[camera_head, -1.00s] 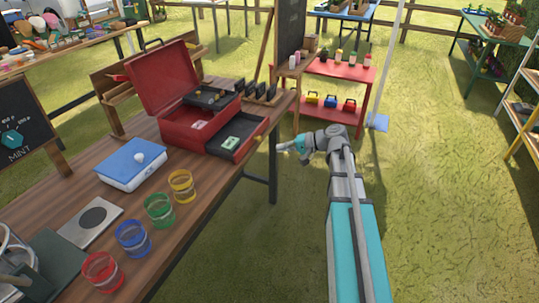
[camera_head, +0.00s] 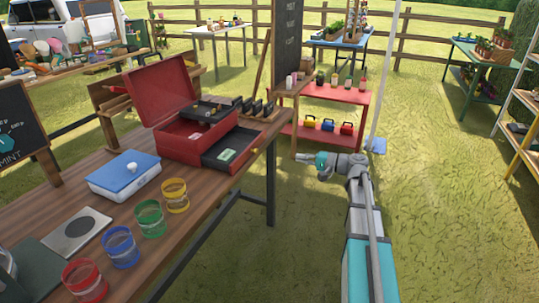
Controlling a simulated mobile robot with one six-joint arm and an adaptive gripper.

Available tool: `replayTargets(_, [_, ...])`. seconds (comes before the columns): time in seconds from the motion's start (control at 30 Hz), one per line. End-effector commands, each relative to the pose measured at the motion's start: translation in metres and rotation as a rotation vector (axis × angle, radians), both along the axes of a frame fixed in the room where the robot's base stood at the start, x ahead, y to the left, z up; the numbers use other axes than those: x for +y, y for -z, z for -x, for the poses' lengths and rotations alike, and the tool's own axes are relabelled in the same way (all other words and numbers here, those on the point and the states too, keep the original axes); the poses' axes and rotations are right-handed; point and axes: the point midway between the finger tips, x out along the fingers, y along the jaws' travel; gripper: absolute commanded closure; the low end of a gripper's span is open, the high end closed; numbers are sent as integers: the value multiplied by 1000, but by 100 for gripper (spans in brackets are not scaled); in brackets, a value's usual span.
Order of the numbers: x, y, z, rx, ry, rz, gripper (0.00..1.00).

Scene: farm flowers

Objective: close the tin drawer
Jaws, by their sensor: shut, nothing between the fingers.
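The red tin (camera_head: 180,139) stands on the wooden table with its lid (camera_head: 160,92) raised. Its dark drawer (camera_head: 241,140) is pulled out on the right side, and a small pale green item (camera_head: 227,155) lies in it. A tray (camera_head: 207,112) shows in the top of the tin. My gripper (camera_head: 300,156) is shut and empty. It is in the air off the table's right edge, to the right of the drawer and apart from it, pointing left towards it.
On the table (camera_head: 72,201) are a blue-lidded white box (camera_head: 122,178), a grey plate with a dark disc (camera_head: 76,236) and several coloured glass jars (camera_head: 150,219). A red shelf (camera_head: 335,102) and a dark board (camera_head: 287,40) stand behind. Grass to the right is open.

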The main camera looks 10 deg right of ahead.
Motion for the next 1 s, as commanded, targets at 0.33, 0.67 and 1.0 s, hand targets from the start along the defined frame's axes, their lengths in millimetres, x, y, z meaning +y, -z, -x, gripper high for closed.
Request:
replayTargets(0.33, [16,1,-11,1,-2,1,100])
replayTargets(0.67, [53,4,-35,1,-3,1,100])
replayTargets(1.0, [95,6,-62,0,-5,1,100])
